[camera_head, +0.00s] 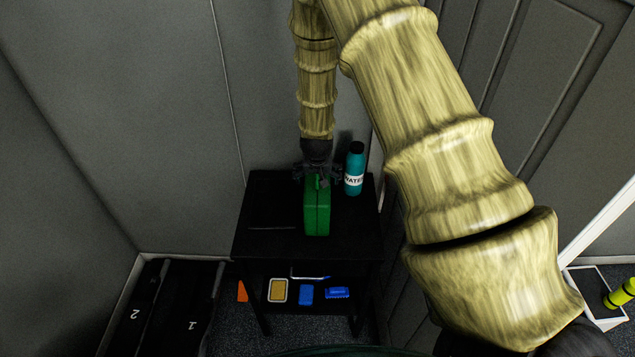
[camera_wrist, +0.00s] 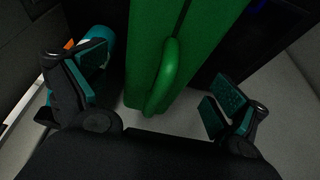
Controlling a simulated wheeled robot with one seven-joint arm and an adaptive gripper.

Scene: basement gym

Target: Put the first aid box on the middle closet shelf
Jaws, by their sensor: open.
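The first aid box is a green case (camera_head: 317,212) standing upright on top of a small black table (camera_head: 270,215). In the wrist view the green case (camera_wrist: 199,50) has its handle (camera_wrist: 167,75) facing me. My gripper (camera_head: 317,180) is just above the case, pointing down. In the wrist view my gripper (camera_wrist: 158,92) is open, with one finger on each side of the handle and a gap to both. The handle lies between the fingers but is not clamped. No closet shelf can be made out with certainty.
A teal water bottle (camera_head: 354,170) stands close to the right of the case, near my gripper. The table's lower shelf holds a yellow item (camera_head: 278,290) and blue items (camera_head: 306,295). Black numbered bins (camera_head: 180,310) lie at left. A grey door (camera_head: 540,70) is at right.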

